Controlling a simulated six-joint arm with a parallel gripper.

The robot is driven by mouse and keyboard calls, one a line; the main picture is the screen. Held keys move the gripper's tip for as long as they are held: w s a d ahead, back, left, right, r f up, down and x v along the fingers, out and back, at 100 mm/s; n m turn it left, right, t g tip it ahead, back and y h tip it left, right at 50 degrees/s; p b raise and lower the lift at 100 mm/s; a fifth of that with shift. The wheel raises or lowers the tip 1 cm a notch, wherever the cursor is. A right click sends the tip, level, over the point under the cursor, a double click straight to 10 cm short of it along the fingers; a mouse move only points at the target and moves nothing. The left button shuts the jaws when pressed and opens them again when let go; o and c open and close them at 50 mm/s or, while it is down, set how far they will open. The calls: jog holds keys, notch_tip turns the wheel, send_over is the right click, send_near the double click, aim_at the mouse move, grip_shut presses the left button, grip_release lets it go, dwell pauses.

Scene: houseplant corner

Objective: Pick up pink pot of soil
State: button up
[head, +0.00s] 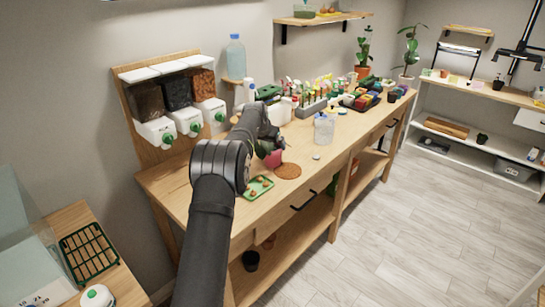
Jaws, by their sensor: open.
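The pink pot (273,159) stands on the wooden workbench (318,172), just left of a round brown mat. Only part of it shows, and its soil cannot be made out. Something dark green is at its upper left. My gripper (272,145) is at the end of the dark arm, right above and behind the pot in the picture. It is open. The fingers are small and partly hidden, so I cannot tell whether they touch the pot or are around it.
A green tray (258,188) with small brown items lies in front of the pot. The brown mat (287,170) is at its right, with a clear container (324,129) farther back. Dispensers (178,105) stand at the left. Crowded bottles and trays fill the bench's far part.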

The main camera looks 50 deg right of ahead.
aim_at(272, 148)
jog(key=shift+d+x, duration=0.25)
jog(key=shift+x, duration=2.25)
jog(key=shift+s+r, duration=0.1)
jog(key=shift+s, duration=0.1)
jog(key=c, duration=1.1)
jog(key=shift+r, duration=0.15)
